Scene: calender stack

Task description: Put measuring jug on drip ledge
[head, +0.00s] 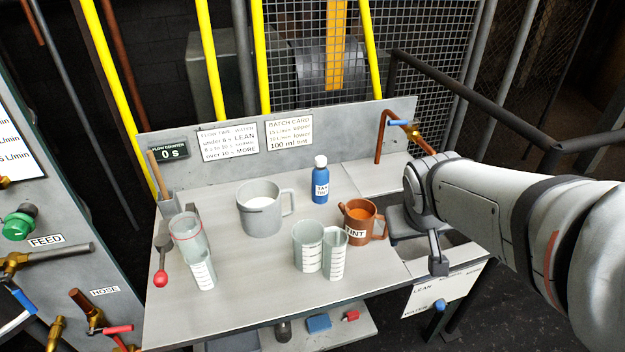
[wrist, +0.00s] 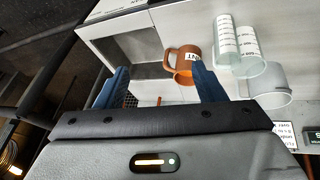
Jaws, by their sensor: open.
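Two clear graduated vessels stand upright side by side on the bench, a wider one (head: 307,246) and a narrower one (head: 335,254); I cannot tell which is the measuring jug. They also show at the upper right of the wrist view, the marked narrow one (wrist: 228,38) beside the wider one (wrist: 250,64). My gripper (wrist: 157,68) is open and empty, with its blue fingers spread apart, over the bench's right end. The orange tint jug (wrist: 184,62) shows near one finger. A low shelf (head: 355,335) under the bench front may be the drip ledge; I cannot be sure.
A grey handled jug (head: 258,212), a blue bottle (head: 320,185) and the tint jug (head: 358,232) stand close to the graduated vessels. Clear containers (head: 187,235) stand at the left. A copper tap (head: 381,140) rises at the back right. The bench's front middle is clear.

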